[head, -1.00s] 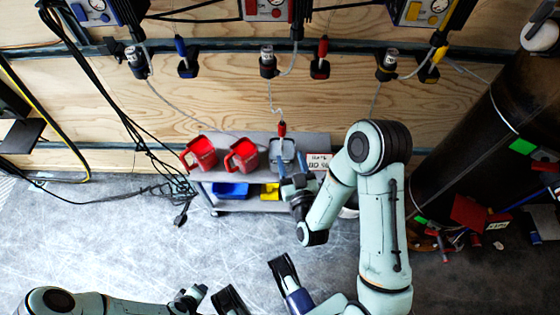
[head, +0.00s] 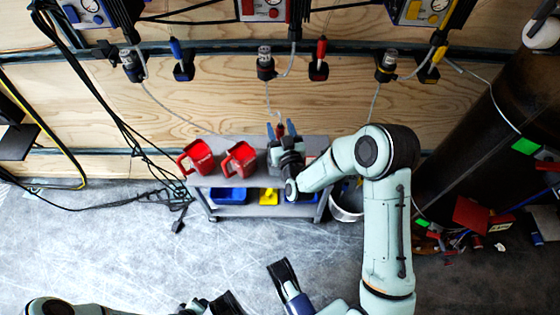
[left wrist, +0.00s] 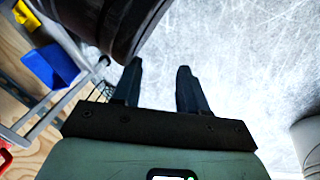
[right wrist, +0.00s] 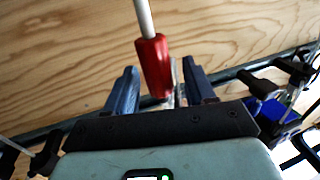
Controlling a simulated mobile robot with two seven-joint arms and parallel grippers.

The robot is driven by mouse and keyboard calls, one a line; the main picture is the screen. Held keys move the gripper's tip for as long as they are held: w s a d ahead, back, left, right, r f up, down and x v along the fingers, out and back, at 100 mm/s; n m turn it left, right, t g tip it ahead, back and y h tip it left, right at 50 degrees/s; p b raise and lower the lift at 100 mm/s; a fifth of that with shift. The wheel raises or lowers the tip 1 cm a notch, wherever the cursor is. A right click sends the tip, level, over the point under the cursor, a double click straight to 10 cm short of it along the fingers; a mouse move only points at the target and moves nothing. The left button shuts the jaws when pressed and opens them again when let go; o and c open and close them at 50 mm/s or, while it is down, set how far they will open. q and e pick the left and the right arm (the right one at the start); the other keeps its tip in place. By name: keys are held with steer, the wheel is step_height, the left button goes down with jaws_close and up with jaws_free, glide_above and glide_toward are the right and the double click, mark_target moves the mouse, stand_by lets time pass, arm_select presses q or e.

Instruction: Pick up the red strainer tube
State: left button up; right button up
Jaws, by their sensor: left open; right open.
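The red strainer tube (right wrist: 153,65) shows in the right wrist view as a red grip with a pale tube or hose running up from its top. It stands roughly upright, between the fingertips in the picture, with clear room on both sides. In the head view its red part (head: 281,130) shows between the blue fingers. My right gripper (right wrist: 160,68) is open; I cannot tell whether the tube is fully between its fingers in depth. My left gripper (left wrist: 158,70) is open and empty above the grey floor.
Two red jugs (head: 199,157) (head: 240,158) stand on the grey cart (head: 200,183), left of my right gripper. Blue and yellow bins (head: 229,195) (head: 268,196) sit on its lower shelf. A white bucket (head: 346,205) stands at the right. Hoses hang from the wooden wall.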

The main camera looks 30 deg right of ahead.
jaws_close()
